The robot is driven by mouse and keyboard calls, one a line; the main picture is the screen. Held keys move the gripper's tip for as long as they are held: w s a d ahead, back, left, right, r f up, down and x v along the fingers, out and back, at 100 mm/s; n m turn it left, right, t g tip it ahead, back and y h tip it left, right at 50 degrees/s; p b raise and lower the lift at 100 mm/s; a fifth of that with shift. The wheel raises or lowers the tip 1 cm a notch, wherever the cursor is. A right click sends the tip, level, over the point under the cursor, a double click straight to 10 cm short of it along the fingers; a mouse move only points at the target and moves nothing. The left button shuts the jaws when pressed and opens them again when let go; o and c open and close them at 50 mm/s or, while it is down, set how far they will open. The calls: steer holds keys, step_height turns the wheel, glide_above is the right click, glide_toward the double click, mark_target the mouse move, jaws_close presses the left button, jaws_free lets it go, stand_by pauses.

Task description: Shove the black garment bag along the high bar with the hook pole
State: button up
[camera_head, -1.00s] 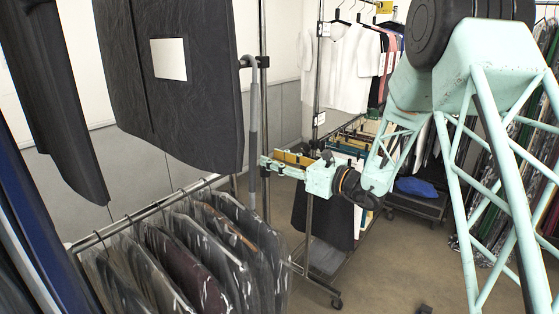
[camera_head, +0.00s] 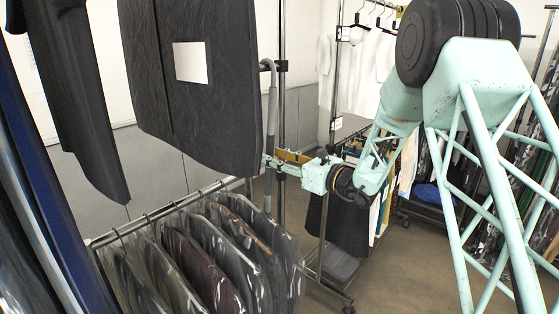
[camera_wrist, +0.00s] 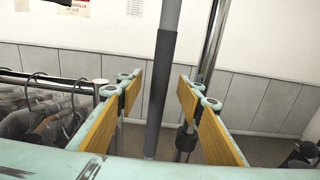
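The black garment bag (camera_head: 215,105) with a pale square label hangs at upper centre-left in the head view. Its top and the high bar are out of frame. The grey hook pole (camera_head: 272,100) stands upright just right of the bag, its bent top beside a dark clamp on a rack upright. My gripper (camera_head: 270,162) reaches in from the right at the pole. In the wrist view the pole's dark grip section (camera_wrist: 158,90) stands between my open fingers (camera_wrist: 157,88), with gaps visible on both sides.
A low rail (camera_head: 165,208) of clear-covered garments stands in front of the pole. A chrome upright (camera_wrist: 212,40) is close behind my right finger. Another dark garment (camera_head: 75,110) hangs at left. White shirts (camera_head: 365,60) hang behind. Some floor (camera_head: 405,265) is clear at right.

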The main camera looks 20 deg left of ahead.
steer(key=shift+x, duration=1.05)
steer(key=shift+c, duration=0.5)
jaws_close()
steer(key=shift+r+p, duration=0.45)
steer(key=shift+r, duration=1.65)
steer(key=shift+d, duration=0.15)
